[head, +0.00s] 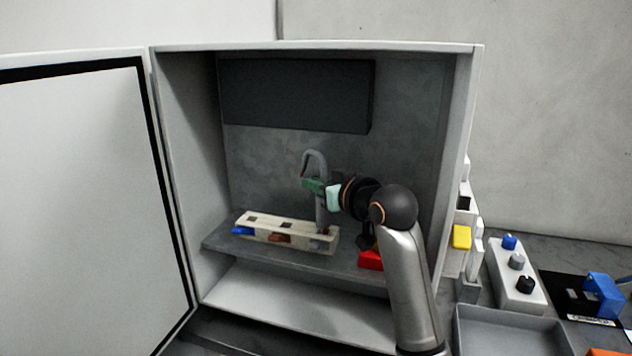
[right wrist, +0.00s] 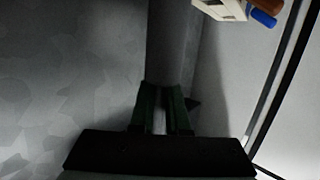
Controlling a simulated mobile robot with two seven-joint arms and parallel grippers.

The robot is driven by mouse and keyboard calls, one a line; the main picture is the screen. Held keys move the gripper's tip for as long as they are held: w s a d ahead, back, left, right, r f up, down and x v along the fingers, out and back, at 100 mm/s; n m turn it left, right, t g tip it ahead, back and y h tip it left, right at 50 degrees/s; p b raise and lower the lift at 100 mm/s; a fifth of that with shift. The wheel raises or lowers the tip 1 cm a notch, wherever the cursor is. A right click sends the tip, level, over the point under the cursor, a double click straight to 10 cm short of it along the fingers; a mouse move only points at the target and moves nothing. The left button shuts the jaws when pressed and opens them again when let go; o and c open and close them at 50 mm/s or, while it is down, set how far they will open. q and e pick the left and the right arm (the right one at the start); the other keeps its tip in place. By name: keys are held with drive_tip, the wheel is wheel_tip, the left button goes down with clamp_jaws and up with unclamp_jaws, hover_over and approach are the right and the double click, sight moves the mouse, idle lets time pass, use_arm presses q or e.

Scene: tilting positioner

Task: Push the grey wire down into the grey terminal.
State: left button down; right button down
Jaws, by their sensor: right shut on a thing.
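My right gripper (head: 314,187), with green fingers, is shut on the grey wire (head: 320,212) inside the cabinet. The wire loops over above the fingers, and its straight part hangs down to the right end of the pale terminal block (head: 262,222). The grey terminal at that end is mostly hidden by the wire; I cannot tell whether the tip is above the opening or in it. In the right wrist view the fingers (right wrist: 161,110) stand close together around the wire (right wrist: 170,50), and a corner of the block (right wrist: 222,8) shows at the top. My left gripper is not in view.
Blue (head: 243,231) and brown (head: 280,238) parts show on the block's front. A red block (head: 371,260) sits right of it on the shelf (head: 225,243). The cabinet door (head: 75,200) stands open at left. A knob box (head: 517,280) and grey tray (head: 510,325) are outside at right.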

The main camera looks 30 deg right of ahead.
drive_tip(key=shift+f+b, duration=0.3)
drive_tip(key=shift+f, duration=0.4)
drive_tip(key=c, duration=0.8)
unclamp_jaws()
drive_tip(key=v, duration=1.2)
drive_tip(key=shift+s+b, duration=0.3)
drive_tip(key=shift+b, duration=0.1)
